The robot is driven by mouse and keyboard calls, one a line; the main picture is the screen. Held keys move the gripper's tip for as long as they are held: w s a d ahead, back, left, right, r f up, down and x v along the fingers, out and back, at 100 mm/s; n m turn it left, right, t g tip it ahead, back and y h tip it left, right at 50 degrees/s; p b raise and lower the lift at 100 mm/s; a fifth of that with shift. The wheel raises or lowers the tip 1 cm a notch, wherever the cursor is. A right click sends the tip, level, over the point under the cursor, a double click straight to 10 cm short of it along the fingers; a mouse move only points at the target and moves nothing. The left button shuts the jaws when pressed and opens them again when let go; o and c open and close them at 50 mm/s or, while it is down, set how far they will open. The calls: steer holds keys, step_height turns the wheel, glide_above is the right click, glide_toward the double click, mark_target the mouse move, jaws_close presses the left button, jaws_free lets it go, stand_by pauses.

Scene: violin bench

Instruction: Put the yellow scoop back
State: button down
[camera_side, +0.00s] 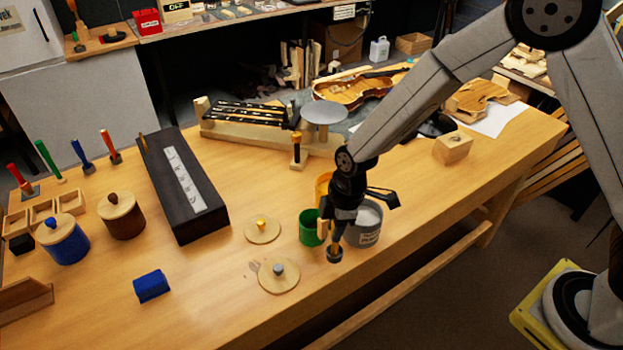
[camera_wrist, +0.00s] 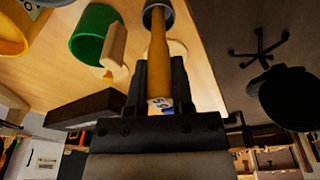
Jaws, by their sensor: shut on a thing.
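The yellow scoop has a yellow handle (camera_wrist: 158,50) and a dark grey cup-shaped end (camera_side: 334,255). My gripper (camera_side: 345,212) is shut on the handle, and the scoop hangs with its cup end down near the table's front edge. In the wrist view my gripper (camera_wrist: 160,85) grips the handle between its black fingers, and the cup end points away from it. A green pot (camera_side: 310,228) with a wooden handle stands just left of the scoop. A grey tub (camera_side: 367,226) with pale contents stands just right. A yellow pot (camera_side: 322,186) is partly hidden behind my gripper.
A lid with a yellow knob (camera_side: 262,229) and a lid with a grey knob (camera_side: 279,276) lie left of the scoop. Colored-handled tools (camera_side: 47,158) stand at the left. A black case (camera_side: 182,185), a blue block (camera_side: 152,285) and a wooden block (camera_side: 453,148) take up table space.

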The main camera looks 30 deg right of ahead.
mark_target(332, 250)
steer(key=shift+w+a+f, duration=0.1)
steer(key=shift+w+f, duration=0.15)
steer(key=shift+f, duration=1.6)
steer(key=shift+f, duration=0.15)
steer(key=shift+c, duration=2.4)
jaws_free()
step_height(332, 250, up, 12)
steer(key=d, duration=0.1)
steer(key=shift+s+d, duration=0.35)
steer(key=shift+d, duration=0.05)
